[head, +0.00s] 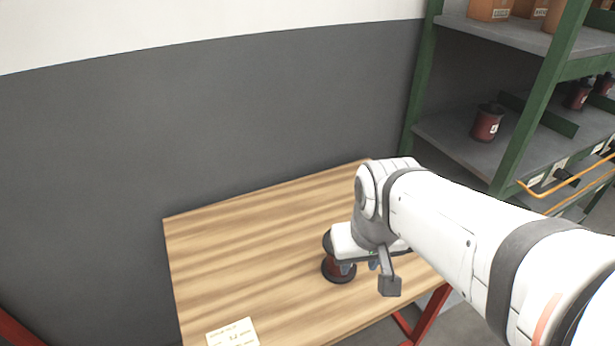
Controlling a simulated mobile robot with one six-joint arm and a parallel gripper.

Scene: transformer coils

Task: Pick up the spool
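The spool (338,275) stands upright on the wooden table (230,260), with dark flanges and a reddish-brown winding. My gripper (360,266) is at the spool's right side, low over the table. The white gripper body overlaps the spool's upper right part and hides it. Small bluish finger parts show beside the winding. Whether they touch the spool, and how wide they are set, cannot be made out.
A paper note (232,334) lies at the table's front left. A green-framed shelf (470,150) stands at the right, with a similar spool (487,123) on it and boxes above. A dark wall (200,130) is behind the table. The table's left half is mostly clear.

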